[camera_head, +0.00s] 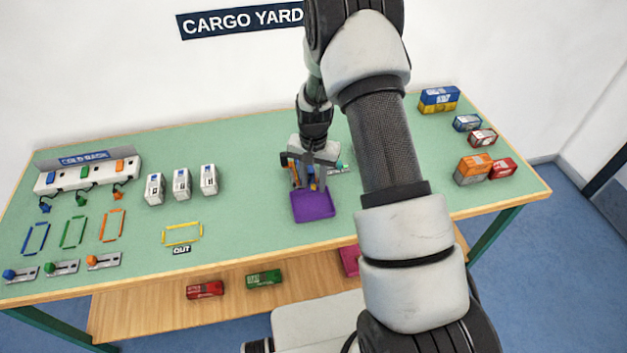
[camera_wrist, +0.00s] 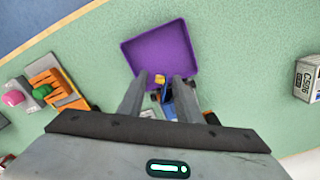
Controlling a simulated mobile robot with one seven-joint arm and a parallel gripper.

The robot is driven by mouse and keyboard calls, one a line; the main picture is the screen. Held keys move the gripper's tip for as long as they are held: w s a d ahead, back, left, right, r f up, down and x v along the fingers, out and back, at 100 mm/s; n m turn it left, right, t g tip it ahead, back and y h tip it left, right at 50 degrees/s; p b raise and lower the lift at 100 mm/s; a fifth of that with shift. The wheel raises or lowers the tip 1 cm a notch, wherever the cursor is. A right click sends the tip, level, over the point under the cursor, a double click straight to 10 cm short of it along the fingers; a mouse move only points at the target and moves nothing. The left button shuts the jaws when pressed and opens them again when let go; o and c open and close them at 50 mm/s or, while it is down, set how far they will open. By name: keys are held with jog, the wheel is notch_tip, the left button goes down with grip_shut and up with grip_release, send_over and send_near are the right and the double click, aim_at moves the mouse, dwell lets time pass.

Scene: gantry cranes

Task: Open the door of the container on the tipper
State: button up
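My gripper (camera_head: 313,182) points down over the middle of the table, just behind a shallow purple tray (camera_head: 313,206). The tray also shows ahead of the fingers in the wrist view (camera_wrist: 162,48). In that view my two fingers (camera_wrist: 165,84) stand apart. Between and below them show a blue piece (camera_wrist: 168,97) and a small yellow piece (camera_wrist: 160,79). Whether the fingers touch either piece I cannot tell. My fingers and palm hide most of what lies beneath, so I cannot make out the tipper, its container or the door clearly.
Several white containers (camera_head: 181,184) stand to the left, near a white rack (camera_head: 88,175). Coloured containers (camera_head: 473,168) stand at the right. An orange slatted thing (camera_wrist: 50,82) with green and pink parts lies beside my gripper. The table behind the white containers is clear.

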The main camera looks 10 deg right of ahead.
grip_shut()
jog(key=shift+d+f+n+b, duration=0.1)
jog(key=shift+d+n+b, duration=0.1)
jog(key=shift+n+b, duration=0.35)
jog(key=shift+d+n+b, duration=0.2)
jog(key=shift+n, duration=0.55)
jog(key=shift+d+n+b, duration=0.4)
jog(key=shift+n+b, duration=0.1)
jog(key=shift+n, duration=0.7)
jog(key=shift+w+d+n+b, duration=0.1)
jog(key=shift+d+n+b, duration=0.2)
jog(key=shift+n, duration=0.8)
jog(key=shift+w+d+n+b, duration=0.15)
jog(key=shift+d+n, duration=0.1)
jog(key=shift+n, duration=0.85)
